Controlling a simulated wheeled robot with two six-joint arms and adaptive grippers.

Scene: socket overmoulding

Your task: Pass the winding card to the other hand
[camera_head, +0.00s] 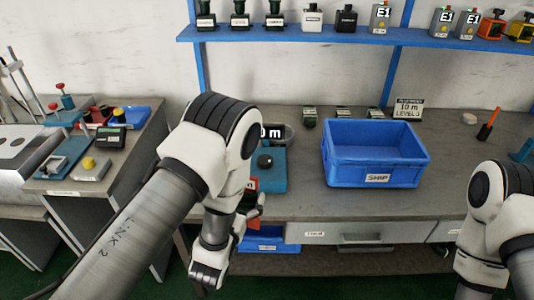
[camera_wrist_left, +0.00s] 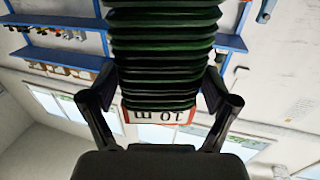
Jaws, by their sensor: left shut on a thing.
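The winding card (camera_wrist_left: 162,60) fills the middle of the left wrist view as a stack of dark green ribbed windings. A white label edged in red, reading "10 m" upside down, shows at its lower end. The two black fingers of my left gripper (camera_wrist_left: 160,92) press on its sides, so the gripper is shut on it. In the head view my left gripper (camera_head: 252,207) is low in front of the bench, mostly hidden by its own arm, and the card cannot be made out clearly there. My right arm is at the right edge; its gripper is out of view.
A blue bin (camera_head: 376,181) marked SHIP stands on the grey bench. A blue device (camera_head: 272,178) with a black knob is behind my left arm. A blue shelf (camera_head: 300,34) with several small units runs above. A side table with fixtures stands at left.

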